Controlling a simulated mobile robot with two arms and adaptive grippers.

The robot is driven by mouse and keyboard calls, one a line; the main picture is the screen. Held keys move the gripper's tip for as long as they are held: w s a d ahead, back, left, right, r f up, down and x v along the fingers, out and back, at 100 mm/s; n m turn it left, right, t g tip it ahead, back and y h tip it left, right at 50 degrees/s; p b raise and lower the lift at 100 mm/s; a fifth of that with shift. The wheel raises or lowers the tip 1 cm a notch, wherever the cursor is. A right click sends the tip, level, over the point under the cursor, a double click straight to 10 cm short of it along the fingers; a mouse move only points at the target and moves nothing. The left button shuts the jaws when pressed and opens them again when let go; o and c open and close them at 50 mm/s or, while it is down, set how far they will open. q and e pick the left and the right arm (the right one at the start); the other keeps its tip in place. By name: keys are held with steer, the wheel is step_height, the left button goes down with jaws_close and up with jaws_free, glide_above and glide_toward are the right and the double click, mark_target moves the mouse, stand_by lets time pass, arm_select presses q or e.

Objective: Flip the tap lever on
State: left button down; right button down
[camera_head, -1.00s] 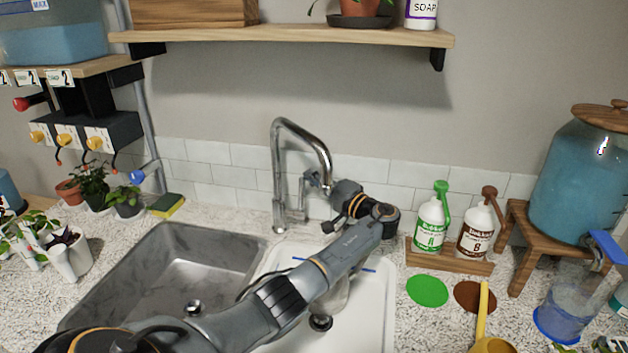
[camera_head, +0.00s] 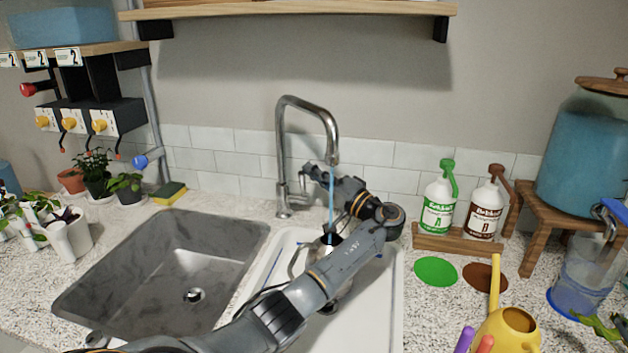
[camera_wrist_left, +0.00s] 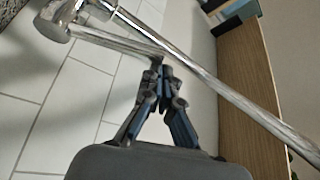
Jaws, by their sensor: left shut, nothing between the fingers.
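A thin blue stream of water (camera_head: 332,195) falls from the spout into a metal vessel (camera_head: 340,292) partly hidden behind my left arm. My left gripper (camera_head: 308,172) is shut and empty, just right of the tap body. In the left wrist view its closed fingertips (camera_wrist_left: 160,68) are close to the chrome tap parts (camera_wrist_left: 118,36); I cannot tell whether they touch. My right gripper is not in view.
The left basin (camera_head: 165,275) is empty. Two pump bottles (camera_head: 439,210) stand on a wooden tray (camera_head: 450,245) to the right. A blue dispenser (camera_head: 585,160), a jug (camera_head: 580,275) and a yellow watering can (camera_head: 507,330) are further right. A shelf (camera_head: 290,12) hangs above.

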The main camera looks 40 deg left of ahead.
arm_select(q)
steer(key=shift+s+d+f, duration=0.25)
steer(key=shift+s+f, duration=0.2)
steer(key=shift+s, duration=0.05)
steer(key=shift+s+b, duration=0.1)
steer(key=shift+b, duration=0.2)
step_height(320, 180, up, 10)
stand_by(0.6)
steer(key=shift+d, duration=0.1)
